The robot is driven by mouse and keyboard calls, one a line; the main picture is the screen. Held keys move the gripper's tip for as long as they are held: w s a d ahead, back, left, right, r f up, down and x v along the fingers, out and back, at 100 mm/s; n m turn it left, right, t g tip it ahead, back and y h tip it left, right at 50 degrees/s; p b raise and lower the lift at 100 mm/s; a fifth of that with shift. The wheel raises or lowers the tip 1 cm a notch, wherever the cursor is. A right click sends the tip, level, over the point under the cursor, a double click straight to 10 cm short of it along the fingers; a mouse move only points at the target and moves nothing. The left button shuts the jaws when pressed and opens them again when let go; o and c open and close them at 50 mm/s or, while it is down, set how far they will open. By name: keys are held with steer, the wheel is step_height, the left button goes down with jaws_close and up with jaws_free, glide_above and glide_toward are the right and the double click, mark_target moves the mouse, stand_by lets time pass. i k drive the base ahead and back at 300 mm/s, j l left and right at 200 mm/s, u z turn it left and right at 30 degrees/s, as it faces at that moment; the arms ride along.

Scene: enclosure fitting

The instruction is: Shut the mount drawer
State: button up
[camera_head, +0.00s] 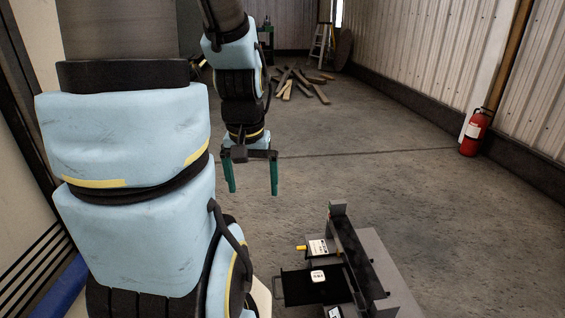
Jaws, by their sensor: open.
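A dark mount (352,255) stands on a grey bench at the lower right of the head view. A flat black drawer (297,288) sticks out from its left side and looks pulled out. A thin handle or edge shows at the drawer's left end. A small white item (318,276) lies on or over the drawer's right part. My gripper (253,192) hangs with its two green fingers pointing down, open and empty. In the picture it is up and left of the drawer, clearly apart from it.
A yellow-tipped part (302,247) with a white label sits just behind the drawer. The grey bench top (385,262) is bare on the right. A red fire extinguisher (474,132) stands by the right wall. Loose planks (300,84) lie far back. The floor between is clear.

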mark_target(298, 291)
steer(key=k+j+z, duration=0.2)
steer(key=k, duration=0.25)
steer(key=k+j+z, duration=0.2)
steer(key=k+j, duration=0.15)
steer(key=k+j+z, duration=0.15)
steer(key=k, duration=0.45)
steer(key=k+j+z, duration=0.2)
steer(key=k, duration=0.3)
steer(key=i+l, duration=0.15)
steer(key=i, duration=0.6)
steer(key=i+u, duration=0.2)
steer(key=u, duration=0.2)
steer(key=i+l+u, duration=0.1)
steer(key=u, duration=0.3)
steer(key=i+l+u, duration=0.15)
steer(key=u, duration=0.25)
steer(key=i+u, duration=0.1)
steer(key=u, duration=0.4)
